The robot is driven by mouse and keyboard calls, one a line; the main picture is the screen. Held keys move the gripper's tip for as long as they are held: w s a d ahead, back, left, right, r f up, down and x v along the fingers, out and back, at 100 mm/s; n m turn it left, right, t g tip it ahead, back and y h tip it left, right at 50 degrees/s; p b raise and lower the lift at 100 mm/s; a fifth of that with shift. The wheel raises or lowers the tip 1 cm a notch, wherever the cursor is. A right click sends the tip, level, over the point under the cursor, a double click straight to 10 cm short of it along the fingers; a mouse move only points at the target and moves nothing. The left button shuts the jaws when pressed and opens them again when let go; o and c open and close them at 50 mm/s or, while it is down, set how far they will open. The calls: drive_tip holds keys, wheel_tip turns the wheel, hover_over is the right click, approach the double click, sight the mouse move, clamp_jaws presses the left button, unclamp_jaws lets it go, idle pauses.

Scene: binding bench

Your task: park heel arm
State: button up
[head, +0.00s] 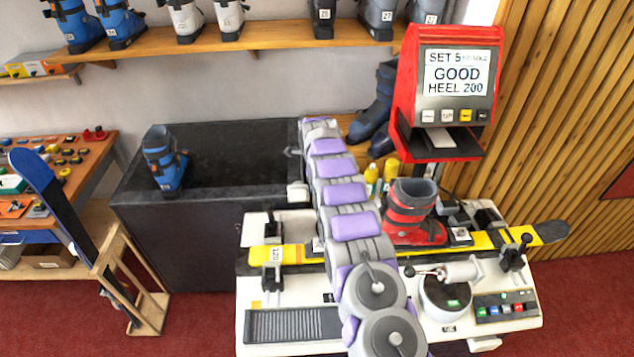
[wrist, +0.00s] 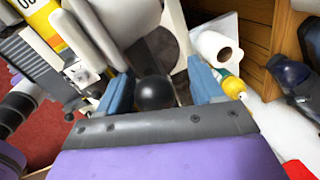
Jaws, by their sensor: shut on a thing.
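In the wrist view, a black ball knob (wrist: 154,93) sits between the two blue fingers of my gripper (wrist: 155,92), which is shut on it. I cannot tell from the frames which lever carries the knob. In the head view, my purple and grey arm crosses the bench and hides part of it; the gripper cannot be made out there. A silver cylinder (head: 461,271) with a black-knobbed rod sits above a round white-rimmed plate (head: 445,298) on the white bench machine (head: 290,298). A red boot (head: 411,218) stands on the yellow ski (head: 478,241).
A red display unit (head: 446,90) reads "GOOD HEEL 200" behind the bench. A black bin (head: 230,165) with a blue boot (head: 163,160) at its edge stands left. Black-handled clamps (head: 516,255) rise from the machine. A paper roll (wrist: 216,48) and yellow bottle (wrist: 232,84) are near my gripper.

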drive_tip(key=shift+o, duration=0.3)
drive_tip(key=shift+s+a+f, duration=0.1)
drive_tip(key=shift+a+f, duration=0.05)
drive_tip(key=shift+a, duration=0.05)
drive_tip(key=v, duration=1.7)
drive_tip(key=shift+w+a, duration=0.15)
drive_tip(key=shift+w, duration=0.05)
drive_tip(key=shift+b, duration=0.3)
